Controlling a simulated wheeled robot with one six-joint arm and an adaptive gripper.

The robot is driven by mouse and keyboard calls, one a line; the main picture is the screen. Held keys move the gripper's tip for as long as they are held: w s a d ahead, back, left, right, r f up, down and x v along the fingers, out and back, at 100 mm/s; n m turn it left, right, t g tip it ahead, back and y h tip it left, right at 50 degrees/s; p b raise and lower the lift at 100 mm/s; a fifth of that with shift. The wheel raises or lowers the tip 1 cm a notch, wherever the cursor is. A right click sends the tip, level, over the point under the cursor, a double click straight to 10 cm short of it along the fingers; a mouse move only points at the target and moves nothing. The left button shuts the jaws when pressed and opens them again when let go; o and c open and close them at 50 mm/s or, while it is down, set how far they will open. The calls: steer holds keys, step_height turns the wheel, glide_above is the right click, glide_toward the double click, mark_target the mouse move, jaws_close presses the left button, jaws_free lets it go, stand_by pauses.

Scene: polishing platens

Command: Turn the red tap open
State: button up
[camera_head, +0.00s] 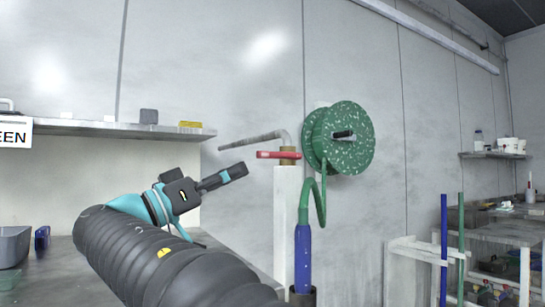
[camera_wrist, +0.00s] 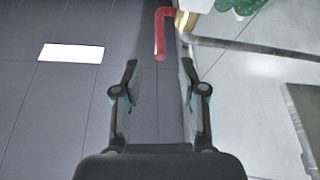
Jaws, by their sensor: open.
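The red tap (camera_head: 278,155) is a short red lever on a brass fitting (camera_head: 288,156) at the top of a pale post, with a grey spout reaching left above it. In the wrist view the red tap (camera_wrist: 160,33) is a bent red bar ahead of my gripper, near the top of the picture. The spout (camera_wrist: 255,48) runs right from it. My gripper (camera_head: 240,171) is left of the tap and a little lower. In the wrist view my gripper (camera_wrist: 159,75) is open and empty, and its fingers do not touch the tap.
A green speckled hose reel (camera_head: 345,138) is on the wall right of the tap, its hose hanging to a blue sleeve (camera_head: 303,255). A shelf (camera_head: 105,129) with small blocks is at left. Racks and a worktop (camera_head: 510,233) stand at right.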

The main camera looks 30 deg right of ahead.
mark_target(276, 154)
steer(key=p+x, duration=0.1)
steer(key=x, duration=1)
jaws_close()
